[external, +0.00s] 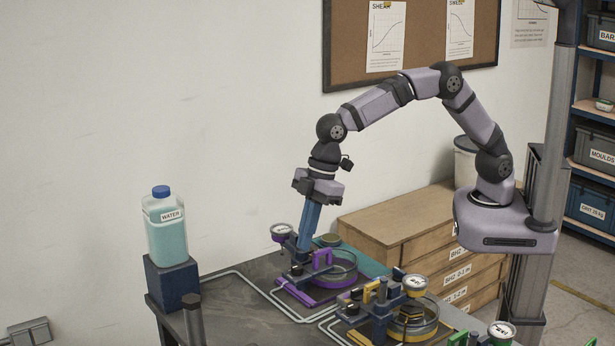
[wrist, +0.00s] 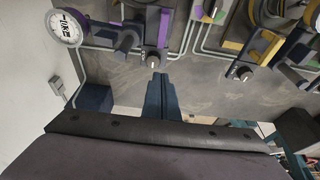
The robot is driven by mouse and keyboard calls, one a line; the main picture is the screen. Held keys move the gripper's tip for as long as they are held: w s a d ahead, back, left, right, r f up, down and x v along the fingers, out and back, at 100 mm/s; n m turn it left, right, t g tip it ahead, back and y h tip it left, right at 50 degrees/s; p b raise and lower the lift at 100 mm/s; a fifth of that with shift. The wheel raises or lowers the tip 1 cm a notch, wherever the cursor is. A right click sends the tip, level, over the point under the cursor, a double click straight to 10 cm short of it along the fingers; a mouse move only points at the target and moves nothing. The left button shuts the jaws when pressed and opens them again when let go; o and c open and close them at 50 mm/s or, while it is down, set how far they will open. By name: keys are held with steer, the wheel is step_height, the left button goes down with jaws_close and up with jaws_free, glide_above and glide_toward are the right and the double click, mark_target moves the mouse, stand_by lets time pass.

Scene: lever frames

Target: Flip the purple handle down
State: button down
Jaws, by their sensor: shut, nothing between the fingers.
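The purple-marked lever frame stands on the bench, with a purple upright piece (external: 321,259) that looks like its handle. In the wrist view a purple upright piece (wrist: 165,24) shows near the top, beside a dark post with a round knob (wrist: 152,60). My gripper (external: 304,247) points down with its long blue fingers shut and empty, at the left side of this frame. In the wrist view the fingertips (wrist: 159,76) are just below the knob. I cannot tell whether they touch the frame. The fingers hide part of the frame in the external view.
A purple gauge (external: 282,232) stands close left of my fingers. A yellow-marked frame (external: 405,325) is at the front right, with a green-marked one beyond it. A water bottle (external: 165,228) stands on a dark block at the left. Pipes run along the bench.

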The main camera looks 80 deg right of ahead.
steer(key=b+v, duration=0.2)
steer(key=v, duration=0.7)
steer(key=shift+d, duration=0.1)
steer(key=s+d+f+m+h, duration=0.1)
steer(key=s+d+f+m, duration=0.1)
steer(key=s+d+f, duration=0.35)
steer(key=s+d+f+m+g, duration=0.1)
steer(key=s+d+f+m, duration=0.15)
steer(key=d, duration=0.65)
steer(key=s+d+f+m+h, duration=0.1)
steer(key=s+d+f+m, duration=0.1)
steer(key=s+d+f, duration=0.4)
steer(key=s+d+f+m+g, duration=0.1)
steer(key=s+d+f+m, duration=0.1)
steer(key=s+d, duration=0.4)
steer(key=s+f, duration=0.1)
steer(key=s, duration=0.1)
steer(key=shift+s+f, duration=0.25)
steer(key=shift+s, duration=0.15)
steer(key=shift+m, duration=0.25)
